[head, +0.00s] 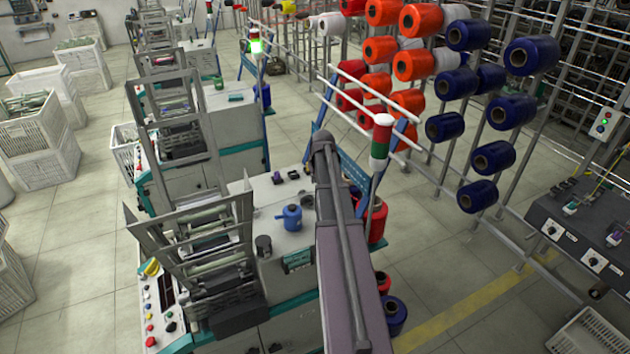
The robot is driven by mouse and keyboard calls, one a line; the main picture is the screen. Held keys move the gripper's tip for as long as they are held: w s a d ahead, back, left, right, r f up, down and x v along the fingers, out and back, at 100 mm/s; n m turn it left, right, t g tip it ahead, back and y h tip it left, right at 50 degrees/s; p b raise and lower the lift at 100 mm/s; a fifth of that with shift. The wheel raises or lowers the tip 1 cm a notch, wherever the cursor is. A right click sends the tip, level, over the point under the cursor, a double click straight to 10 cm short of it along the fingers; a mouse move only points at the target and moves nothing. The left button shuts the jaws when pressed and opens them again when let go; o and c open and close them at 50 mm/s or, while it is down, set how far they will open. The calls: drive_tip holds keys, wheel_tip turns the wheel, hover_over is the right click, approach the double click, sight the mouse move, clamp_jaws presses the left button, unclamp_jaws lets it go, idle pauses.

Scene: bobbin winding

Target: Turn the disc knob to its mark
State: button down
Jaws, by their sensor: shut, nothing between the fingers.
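Two small dark knobs on white plates sit on the sloped front of the dark cabinet (547,209) at the right, a left knob (551,229) and a right knob (595,262). The control panel of the near winding machine, at the lower left, also carries a dark round control (171,327) among coloured buttons. I cannot tell which of these is the disc knob, and no mark can be made out at this size. My arm rises from the bottom middle in front of the near machine. My gripper cannot be seen.
A blue can (291,217) and small dark parts stand on the near machine's top, beside my arm. A red, white and green signal light (380,140) stands just right of it. A rack of orange and blue bobbins (500,110) fills the back right. Floor (440,265) before the dark cabinet is clear.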

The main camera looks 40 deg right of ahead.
drive_tip(key=b, duration=0.7)
hover_over(311, 203)
drive_tip(key=shift+s+f, duration=0.2)
drive_tip(key=shift+f, duration=1.7)
drive_tip(key=shift+s+f, duration=0.2)
drive_tip(key=shift+f, duration=1.7)
drive_tip(key=shift+f+b, duration=1.9)
drive_tip(key=shift+b, duration=0.05)
